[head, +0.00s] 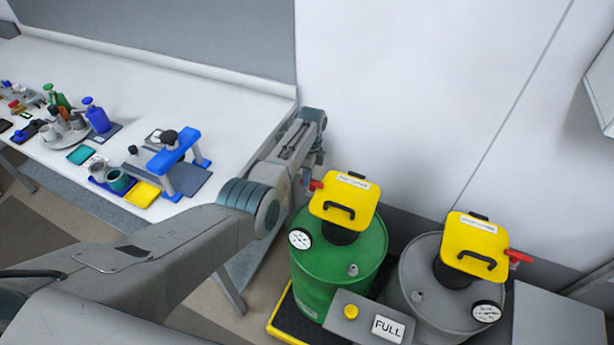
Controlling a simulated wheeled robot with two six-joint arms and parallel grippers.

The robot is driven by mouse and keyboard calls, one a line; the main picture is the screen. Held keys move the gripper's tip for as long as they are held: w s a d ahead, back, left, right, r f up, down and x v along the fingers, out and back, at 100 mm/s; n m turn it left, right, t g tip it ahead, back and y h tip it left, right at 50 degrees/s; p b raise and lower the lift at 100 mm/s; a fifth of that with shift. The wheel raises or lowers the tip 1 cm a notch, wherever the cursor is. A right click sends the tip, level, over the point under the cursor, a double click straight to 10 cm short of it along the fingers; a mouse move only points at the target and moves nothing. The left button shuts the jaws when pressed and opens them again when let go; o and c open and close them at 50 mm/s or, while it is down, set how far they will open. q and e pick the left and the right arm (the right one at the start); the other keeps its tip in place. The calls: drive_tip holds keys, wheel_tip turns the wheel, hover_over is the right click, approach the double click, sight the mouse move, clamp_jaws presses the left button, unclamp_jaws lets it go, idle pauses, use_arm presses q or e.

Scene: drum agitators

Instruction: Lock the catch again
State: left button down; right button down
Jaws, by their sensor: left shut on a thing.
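A green drum (335,258) carries a yellow square lid (345,200) with a black handle, a paper label and a red catch (316,185) at its left edge. The lid looks down flat on a dark neck. My left gripper (308,181) is at this red catch and shut on it; the fingers are small and partly hidden by my wrist. A grey drum (408,276) to the right has a like yellow lid (474,246) with a red catch (519,256) sticking out to the right. My right gripper is not in view.
A grey box (368,318) with a yellow button and a FULL sign stands in front of the drums. A white workbench (190,90) with a blue press frame (178,158), bottles and trays is at left. A wall rises close behind the drums.

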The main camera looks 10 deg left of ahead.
use_arm(q)
drive_tip(key=shift+w+m, duration=0.15)
drive_tip(key=shift+m, duration=0.65)
drive_tip(key=shift+d, duration=0.1)
drive_tip(key=c, duration=1.4)
unclamp_jaws()
drive_tip(key=r, duration=0.3)
drive_tip(key=w+r+b, duration=0.1)
drive_tip(key=r, duration=0.3)
drive_tip(key=w+r+b, duration=0.1)
drive_tip(key=r, duration=0.2)
drive_tip(key=shift+d+r, duration=0.25)
drive_tip(key=shift+r, duration=0.05)
